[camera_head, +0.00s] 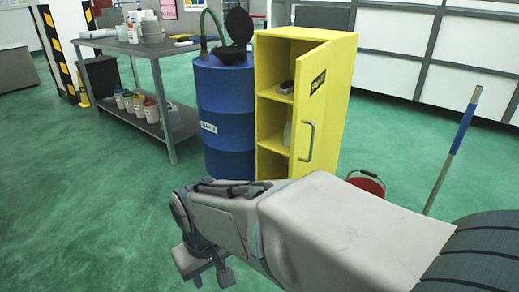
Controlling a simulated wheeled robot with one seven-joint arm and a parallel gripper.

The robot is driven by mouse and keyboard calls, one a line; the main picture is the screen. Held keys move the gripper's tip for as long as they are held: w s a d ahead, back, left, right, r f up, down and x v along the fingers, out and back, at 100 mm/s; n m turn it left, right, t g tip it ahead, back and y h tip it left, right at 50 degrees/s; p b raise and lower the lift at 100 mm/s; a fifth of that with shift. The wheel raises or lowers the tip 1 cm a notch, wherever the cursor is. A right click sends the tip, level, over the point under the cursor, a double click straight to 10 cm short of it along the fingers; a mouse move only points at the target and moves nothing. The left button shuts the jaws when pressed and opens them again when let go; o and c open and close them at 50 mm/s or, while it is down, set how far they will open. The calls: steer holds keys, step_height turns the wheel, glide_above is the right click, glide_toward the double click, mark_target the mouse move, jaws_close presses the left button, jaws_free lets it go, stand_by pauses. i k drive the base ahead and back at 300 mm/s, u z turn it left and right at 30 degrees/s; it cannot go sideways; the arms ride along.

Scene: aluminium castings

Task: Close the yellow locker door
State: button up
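The yellow locker (347,85) stands upright in the middle, beside a blue drum. Its door (315,110) stands ajar, swung out toward me from the right side, with a dark label and a grey handle (307,141) on its outer face. The shelves inside show through the gap on the left, with a dark item on the upper shelf and a pale bottle below. My gripper (207,272) is low in front, left of the locker and apart from the door. Its fingers look spread and empty. My arm hides the locker's foot and the door's bottom.
The blue drum (224,115), with a black funnel and green hose, stands close left of the locker. A grey workbench (125,47) with containers is farther left. A red bucket (368,184) and a blue-gripped pole (461,130) are at right. Green floor is clear at front left.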

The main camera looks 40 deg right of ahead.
mark_target(312, 69)
steer(key=z, duration=1.4)
steer(key=k, duration=0.65)
steer(key=z, duration=0.35)
steer(key=i, duration=1.1)
steer(key=z, duration=0.05)
